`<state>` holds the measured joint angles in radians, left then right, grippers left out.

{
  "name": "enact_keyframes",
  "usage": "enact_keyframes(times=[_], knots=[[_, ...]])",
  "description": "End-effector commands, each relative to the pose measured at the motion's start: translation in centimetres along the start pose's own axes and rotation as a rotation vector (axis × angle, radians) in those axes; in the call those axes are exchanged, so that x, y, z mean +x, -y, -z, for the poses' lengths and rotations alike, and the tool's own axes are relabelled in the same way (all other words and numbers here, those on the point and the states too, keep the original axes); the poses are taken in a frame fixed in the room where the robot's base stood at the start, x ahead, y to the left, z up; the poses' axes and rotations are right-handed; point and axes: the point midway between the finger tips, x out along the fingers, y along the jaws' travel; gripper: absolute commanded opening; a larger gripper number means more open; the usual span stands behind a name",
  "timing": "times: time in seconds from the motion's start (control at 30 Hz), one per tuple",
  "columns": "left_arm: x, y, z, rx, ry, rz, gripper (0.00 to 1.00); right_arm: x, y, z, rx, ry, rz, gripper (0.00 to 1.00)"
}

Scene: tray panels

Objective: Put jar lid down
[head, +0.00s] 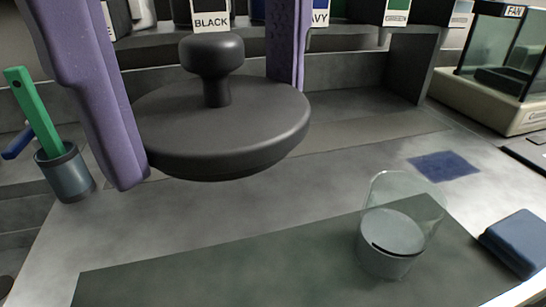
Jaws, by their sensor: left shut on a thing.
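A dark grey round jar lid (225,125) with a mushroom-shaped knob fills the upper middle of the head view, close to the camera. My left gripper (214,133) has its two purple fingers on opposite sides of the lid and is shut on it. The lid looks level and appears held above the grey worktop. A clear glass jar (402,222) stands upright and open on the dark green mat (250,270) at the lower right, apart from the lid. It has something pale grey in its lower part. My right gripper is not in view.
A cup (65,174) with a green-handled tool stands at left. A dark blue patch (444,166) lies at right, and a navy block (517,242) at the lower right edge. A glass-sided box labelled FAN (505,80) and labelled bins line the back. The mat's left part looks clear.

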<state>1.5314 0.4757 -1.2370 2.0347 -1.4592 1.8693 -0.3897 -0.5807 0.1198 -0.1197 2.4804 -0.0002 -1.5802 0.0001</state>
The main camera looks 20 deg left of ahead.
Motion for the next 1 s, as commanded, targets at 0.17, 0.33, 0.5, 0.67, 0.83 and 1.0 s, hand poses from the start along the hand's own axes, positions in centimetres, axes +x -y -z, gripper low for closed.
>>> enact_keyframes(times=[0.17, 0.33, 0.5, 0.67, 0.83, 1.0], knots=[[4.1, 0.2, 0.0, 0.001, 0.001, 0.008, 0.39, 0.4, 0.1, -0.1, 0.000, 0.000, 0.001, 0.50], [9.2, 0.2, 0.0, 0.000, 0.001, 0.008, 0.39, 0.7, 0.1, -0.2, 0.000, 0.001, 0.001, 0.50], [13.4, 0.1, 0.0, -0.001, 0.001, 0.005, 0.39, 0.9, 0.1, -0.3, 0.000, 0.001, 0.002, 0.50], [15.2, 0.1, 0.0, -0.001, 0.001, 0.001, 0.39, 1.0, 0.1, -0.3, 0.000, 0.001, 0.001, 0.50], [17.3, 0.2, 0.0, 0.000, 0.000, 0.004, 0.39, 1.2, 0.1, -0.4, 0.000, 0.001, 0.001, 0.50], [19.5, 0.1, 0.0, -0.001, 0.000, 0.002, 0.39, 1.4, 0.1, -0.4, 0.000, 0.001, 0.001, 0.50]])
